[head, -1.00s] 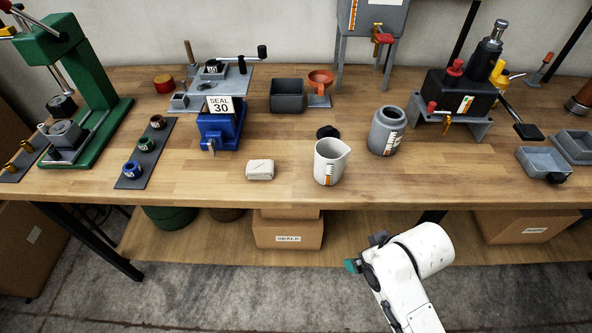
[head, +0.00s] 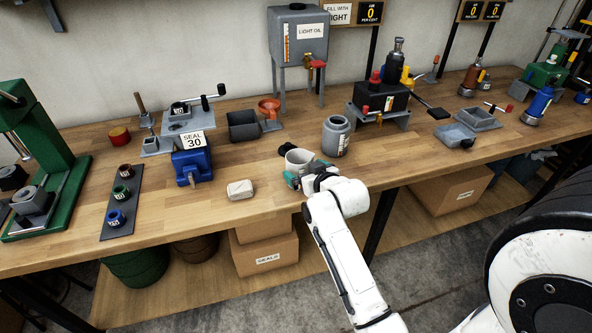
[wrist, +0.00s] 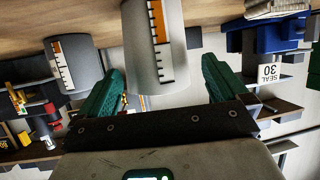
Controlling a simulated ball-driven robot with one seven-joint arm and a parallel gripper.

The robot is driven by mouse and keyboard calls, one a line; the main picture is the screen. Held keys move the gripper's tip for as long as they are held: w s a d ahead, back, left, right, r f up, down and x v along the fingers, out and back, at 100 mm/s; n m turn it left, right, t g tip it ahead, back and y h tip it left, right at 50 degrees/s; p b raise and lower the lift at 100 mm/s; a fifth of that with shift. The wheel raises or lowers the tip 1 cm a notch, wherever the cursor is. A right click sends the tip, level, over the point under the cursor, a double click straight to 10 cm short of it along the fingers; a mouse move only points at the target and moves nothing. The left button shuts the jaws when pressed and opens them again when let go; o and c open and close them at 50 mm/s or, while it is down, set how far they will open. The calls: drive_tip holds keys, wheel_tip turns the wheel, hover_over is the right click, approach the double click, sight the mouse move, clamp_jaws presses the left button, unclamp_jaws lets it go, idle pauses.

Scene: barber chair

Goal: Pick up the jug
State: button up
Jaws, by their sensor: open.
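The jug (head: 297,158) is a light grey vessel standing upright on the wooden bench near its front edge. In the wrist view the jug (wrist: 146,45) shows an orange and white level scale and lies ahead, between the two teal fingers. My gripper (head: 307,173) is at the jug's front side, partly hiding its lower part. In the wrist view my gripper (wrist: 161,70) is open, with a visible gap between the jug and each finger. I cannot tell how far the fingertips reach around it.
A grey canister (head: 336,137) stands close to the right of the jug. A black knob-like piece (head: 289,148) lies just behind it. A wrapped block (head: 240,190) and a blue device labelled SEAL 30 (head: 192,166) are to the left. The bench between block and jug is clear.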

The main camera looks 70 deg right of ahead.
drive_tip(key=shift+p+x, duration=0.65)
drive_tip(key=shift+x, duration=2.1)
drive_tip(key=shift+s+f, duration=0.1)
drive_tip(key=shift+c, duration=0.2)
drive_tip(key=c, duration=1.3)
